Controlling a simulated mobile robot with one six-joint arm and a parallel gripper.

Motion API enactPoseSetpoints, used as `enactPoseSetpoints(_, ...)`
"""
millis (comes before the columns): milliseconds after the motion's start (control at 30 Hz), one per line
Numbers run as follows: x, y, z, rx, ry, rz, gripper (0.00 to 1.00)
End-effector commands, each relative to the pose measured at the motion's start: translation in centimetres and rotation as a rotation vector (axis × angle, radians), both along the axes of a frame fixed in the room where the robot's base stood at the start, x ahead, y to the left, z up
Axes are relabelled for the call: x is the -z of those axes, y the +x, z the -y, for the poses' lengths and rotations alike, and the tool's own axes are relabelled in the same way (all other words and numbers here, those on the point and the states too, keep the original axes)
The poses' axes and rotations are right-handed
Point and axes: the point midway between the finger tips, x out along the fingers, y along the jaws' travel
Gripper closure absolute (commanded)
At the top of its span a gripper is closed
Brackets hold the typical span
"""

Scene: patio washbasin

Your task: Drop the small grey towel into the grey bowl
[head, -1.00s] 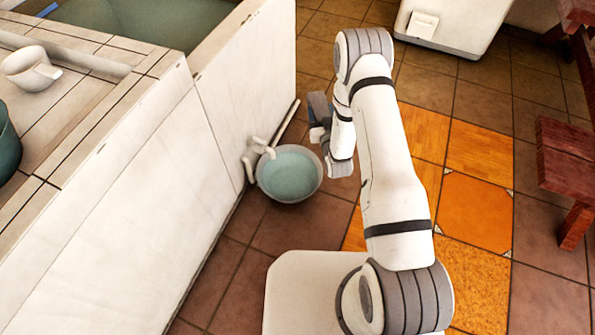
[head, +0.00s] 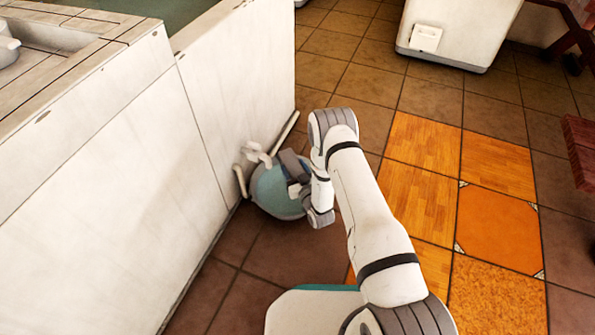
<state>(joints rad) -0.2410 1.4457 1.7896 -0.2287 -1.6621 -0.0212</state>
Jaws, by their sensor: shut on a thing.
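The grey bowl (head: 268,197) stands on the floor tiles against the white basin wall, under a pale tap. Its rim is grey and its inside looks teal. My gripper (head: 291,168) appears in front of the bowl's upper right part and hides some of it. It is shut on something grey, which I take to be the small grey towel. The towel is hard to tell apart from the dark gripper parts. How high my gripper is above the bowl is not clear from this view.
The white basin wall (head: 120,190) runs along the left, with a pale tap (head: 256,153) and pipe close by the bowl. A white cabinet (head: 455,35) stands at the back. A red wooden bench (head: 580,150) is at the right edge. The tiled floor between is clear.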

Motion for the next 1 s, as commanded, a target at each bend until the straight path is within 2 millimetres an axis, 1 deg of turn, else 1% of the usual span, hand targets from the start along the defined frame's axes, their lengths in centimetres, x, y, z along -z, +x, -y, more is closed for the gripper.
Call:
enactPoseSetpoints(33, 0.8, 0.0, 0.0, 0.000, 0.000, 0.000, 0.69)
enactPoseSetpoints(300, 4.0, 0.0, 0.0, 0.000, 0.000, 0.000, 0.69)
enactPoseSetpoints(400, 4.9, 0.0, 0.0, 0.000, 0.000, 0.000, 0.69)
enactPoseSetpoints(500, 5.2, 0.0, -0.1, -0.001, 0.000, 0.000, 0.69)
enactPoseSetpoints(733, 5.1, 0.0, -0.1, -0.001, 0.000, 0.000, 0.69)
enactPoseSetpoints(767, 5.1, 0.0, -0.1, -0.001, 0.000, 0.000, 0.45)
enactPoseSetpoints(1000, 5.1, 0.0, -0.1, -0.001, 0.000, 0.000, 0.25)
